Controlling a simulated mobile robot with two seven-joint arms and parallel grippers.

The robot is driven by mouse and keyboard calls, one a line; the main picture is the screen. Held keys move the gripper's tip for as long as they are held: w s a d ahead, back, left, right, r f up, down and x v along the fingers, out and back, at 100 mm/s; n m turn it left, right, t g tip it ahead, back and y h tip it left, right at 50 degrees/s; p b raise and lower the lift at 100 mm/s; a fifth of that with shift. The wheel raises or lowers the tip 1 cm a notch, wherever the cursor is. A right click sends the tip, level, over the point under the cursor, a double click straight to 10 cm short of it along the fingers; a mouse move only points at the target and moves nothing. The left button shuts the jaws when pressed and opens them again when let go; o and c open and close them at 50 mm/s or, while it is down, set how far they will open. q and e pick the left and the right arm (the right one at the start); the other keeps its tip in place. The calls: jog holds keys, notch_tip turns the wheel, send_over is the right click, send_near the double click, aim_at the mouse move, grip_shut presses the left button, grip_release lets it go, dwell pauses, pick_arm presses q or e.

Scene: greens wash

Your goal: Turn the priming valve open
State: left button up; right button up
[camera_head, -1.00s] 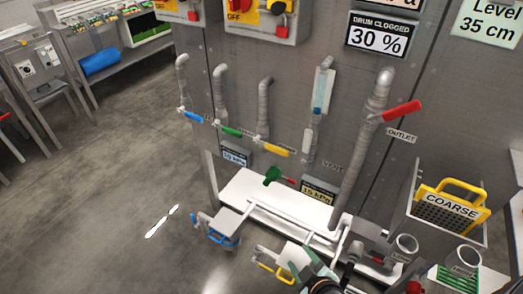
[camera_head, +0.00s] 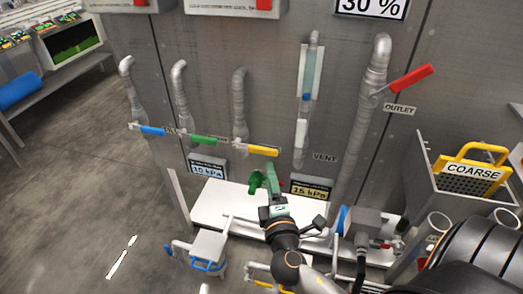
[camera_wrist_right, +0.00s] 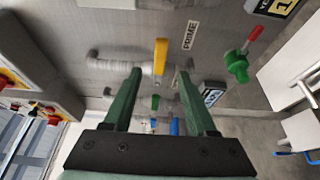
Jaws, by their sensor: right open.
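The priming valve has a yellow lever (camera_head: 262,150) on the third thin grey pipe, set crosswise to the pipe. In the right wrist view the yellow lever (camera_wrist_right: 161,56) lies beside the PRIME label (camera_wrist_right: 191,35), straight ahead between my fingertips and beyond them. My right gripper (camera_head: 265,180) is open and empty, in front of the panel and below the lever in the head view. Its two green fingers (camera_wrist_right: 160,75) stand apart in the wrist view. They do not appear to touch the lever. My left gripper is not in view.
Blue (camera_head: 152,130) and green (camera_head: 203,140) levers sit left of the yellow one. A green fitting with a red handle (camera_wrist_right: 256,33) is close to the gripper. A red outlet lever (camera_head: 410,78) and a COARSE basket (camera_head: 470,172) stand at the right.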

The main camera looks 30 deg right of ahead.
aim_at(265, 153)
jog(key=x, duration=1)
jog(key=shift+w+p, duration=0.15)
jog(key=shift+p, duration=0.15)
grip_shut()
dwell(0.9)
